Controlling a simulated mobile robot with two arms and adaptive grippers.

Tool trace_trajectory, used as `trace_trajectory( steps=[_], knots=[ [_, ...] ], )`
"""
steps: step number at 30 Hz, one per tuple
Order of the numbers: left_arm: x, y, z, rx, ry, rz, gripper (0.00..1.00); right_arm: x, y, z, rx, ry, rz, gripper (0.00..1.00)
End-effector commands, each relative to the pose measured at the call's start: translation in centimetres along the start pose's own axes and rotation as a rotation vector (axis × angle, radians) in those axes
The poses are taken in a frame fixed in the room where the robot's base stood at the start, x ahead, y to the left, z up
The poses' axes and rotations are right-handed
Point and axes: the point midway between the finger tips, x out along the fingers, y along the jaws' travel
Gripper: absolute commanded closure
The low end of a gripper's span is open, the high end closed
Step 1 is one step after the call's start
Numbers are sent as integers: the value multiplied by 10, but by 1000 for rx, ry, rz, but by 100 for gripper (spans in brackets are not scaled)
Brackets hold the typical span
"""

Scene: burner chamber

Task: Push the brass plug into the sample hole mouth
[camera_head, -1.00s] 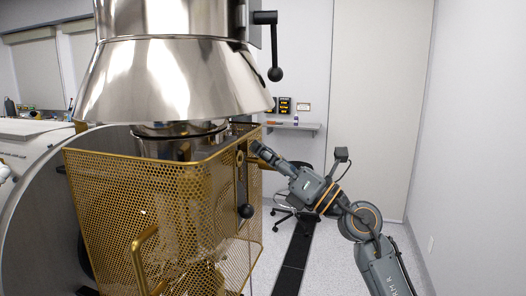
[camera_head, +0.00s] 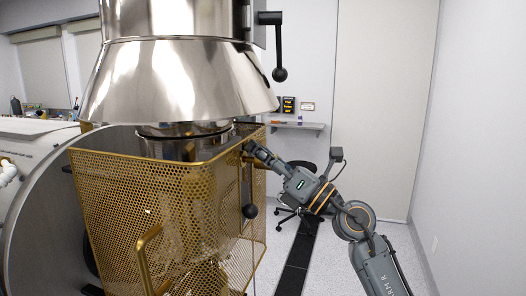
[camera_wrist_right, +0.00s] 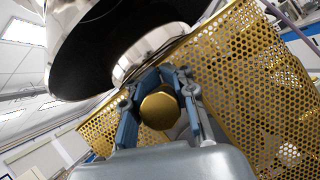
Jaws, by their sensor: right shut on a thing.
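My right gripper (camera_wrist_right: 160,100) is shut on the brass plug (camera_wrist_right: 159,110), whose faceted gold end shows between the blue-grey fingers in the right wrist view. In the head view my right gripper (camera_head: 248,150) reaches in from the right to the upper right edge of the perforated brass guard (camera_head: 160,210), below the flared metal cone (camera_head: 175,80). The plug is too small to make out in the head view. The sample hole mouth cannot be made out in either view, and whether the plug touches it cannot be told. My left gripper is not in view.
A black ball-ended lever (camera_head: 279,72) hangs from the upper column, above the right arm. Another black knob (camera_head: 250,211) is on the guard's right side, below the gripper. An office chair (camera_head: 298,200) stands behind the arm. The floor at right is open.

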Motion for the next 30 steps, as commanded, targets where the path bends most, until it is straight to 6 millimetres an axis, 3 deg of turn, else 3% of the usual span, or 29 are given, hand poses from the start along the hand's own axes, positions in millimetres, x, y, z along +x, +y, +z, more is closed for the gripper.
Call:
trace_trajectory(
  steps=[19, 30],
  knots=[
    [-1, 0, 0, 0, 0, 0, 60, 18, 0, -10, 1, 1, 1, 100],
    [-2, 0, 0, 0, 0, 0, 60, 11, 0, -7, 1, 2, 1, 100]
  ],
)
